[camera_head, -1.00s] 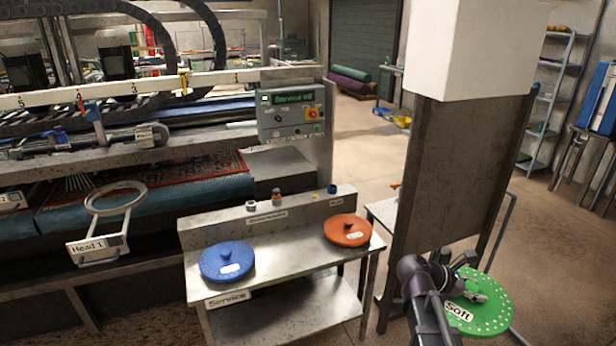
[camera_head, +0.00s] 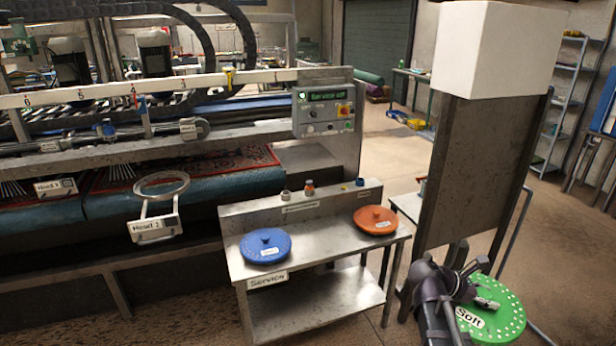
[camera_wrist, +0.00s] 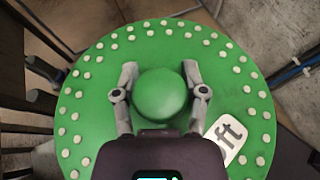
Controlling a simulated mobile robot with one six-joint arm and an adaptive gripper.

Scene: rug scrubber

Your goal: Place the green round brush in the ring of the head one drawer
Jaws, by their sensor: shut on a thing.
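The green round brush (camera_head: 508,318), labelled "Soft", is a flat disc at the lower right of the head view. My gripper (camera_head: 484,296) is shut on its central knob. In the wrist view, the gripper fingers (camera_wrist: 160,78) stand on both sides of the round green knob, and the disc (camera_wrist: 95,85) spreads below with pale tufts around its rim. The head one drawer (camera_head: 155,228) is pulled out from the machine at left. Its pale ring (camera_head: 139,187) is open and empty. The drawer's number is blurred now.
A steel service bench (camera_head: 316,263) stands between drawer and brush, carrying a blue brush (camera_head: 265,246) and an orange brush (camera_head: 375,220). A tall dark panel (camera_head: 470,170) with a white box on top (camera_head: 497,50) rises beside my arm. Bare floor lies in front of the bench.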

